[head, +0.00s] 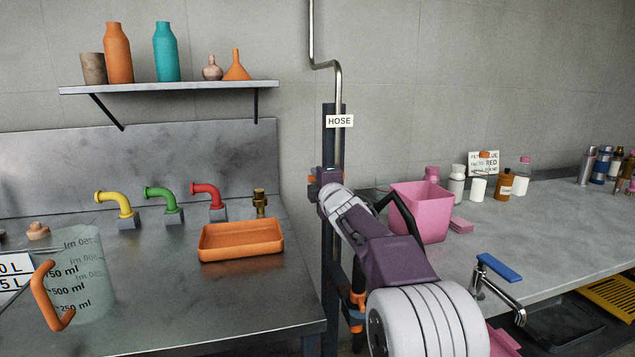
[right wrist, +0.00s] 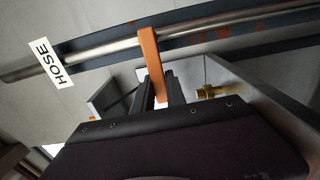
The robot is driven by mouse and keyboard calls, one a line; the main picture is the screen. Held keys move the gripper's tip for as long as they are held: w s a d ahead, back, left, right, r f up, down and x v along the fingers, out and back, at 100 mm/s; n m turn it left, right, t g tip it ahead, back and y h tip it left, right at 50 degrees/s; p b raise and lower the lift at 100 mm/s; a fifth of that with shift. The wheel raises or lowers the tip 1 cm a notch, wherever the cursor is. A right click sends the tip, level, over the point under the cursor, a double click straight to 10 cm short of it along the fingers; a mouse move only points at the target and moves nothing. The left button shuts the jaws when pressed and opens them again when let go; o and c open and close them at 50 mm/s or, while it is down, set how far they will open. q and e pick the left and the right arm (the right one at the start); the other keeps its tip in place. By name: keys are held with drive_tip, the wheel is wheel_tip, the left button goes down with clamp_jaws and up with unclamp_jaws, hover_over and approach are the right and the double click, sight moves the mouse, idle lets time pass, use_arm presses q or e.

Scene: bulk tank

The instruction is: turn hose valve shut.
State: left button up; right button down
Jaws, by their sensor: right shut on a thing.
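The hose valve's orange lever (right wrist: 151,62) shows in the right wrist view, sticking out across the steel pipe (right wrist: 95,50). My right gripper (right wrist: 160,90) is shut on the lever's free end, with a dark finger on each side. In the head view my right gripper (head: 326,183) is at the pipe (head: 338,100), below the white HOSE sign (head: 340,121). The sign also shows in the right wrist view (right wrist: 51,64). In the head view my gripper and arm hide most of the valve. My left gripper is not in view.
Left of the post, a steel counter holds an orange tray (head: 241,240), a measuring jug (head: 78,275) and yellow, green and red taps (head: 208,196). On the right counter stand a pink bin (head: 421,211), several bottles and a blue-handled tap (head: 499,267).

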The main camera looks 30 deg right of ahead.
drive_tip(key=shift+f, duration=0.15)
drive_tip(key=c, duration=1.4)
unclamp_jaws()
drive_tip(key=shift+o, duration=0.2)
drive_tip(key=v, duration=0.9)
drive_tip(key=shift+a, duration=0.1)
